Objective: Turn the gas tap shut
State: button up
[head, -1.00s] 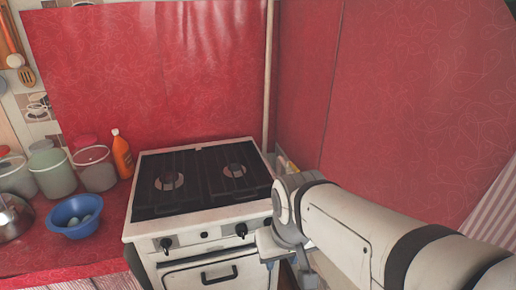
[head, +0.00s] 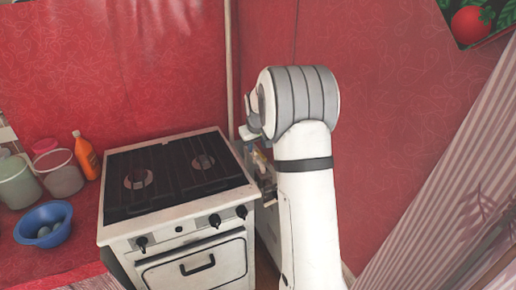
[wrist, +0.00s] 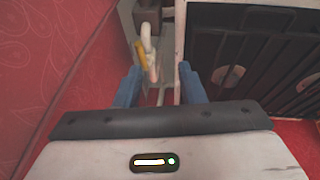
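A yellow lever (wrist: 141,54), which looks like the gas tap's handle, sits on a pale pipe (wrist: 152,66) in the gap beside the stove. The lever lies lengthwise along the pipe in the wrist view; its exact angle is hard to tell. My gripper (wrist: 160,72) is open, with its two blue fingers apart. The lever and pipe appear between and just beyond the fingertips, nearer the left finger. I see no contact.
The white stove (head: 220,200) with black grates stands left of my arm. The red wall (head: 385,120) is close on the right. A blue bowl (head: 44,224), an orange bottle (head: 86,156) and pale canisters (head: 60,174) stand left of the stove. A striped curtain (head: 455,205) hangs at right.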

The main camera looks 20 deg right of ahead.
send_near(263, 156)
jog(key=p+x, duration=0.2)
jog(key=x, duration=0.6)
jog(key=shift+w+f, duration=0.15)
jog(key=shift+w, duration=0.05)
grip_shut()
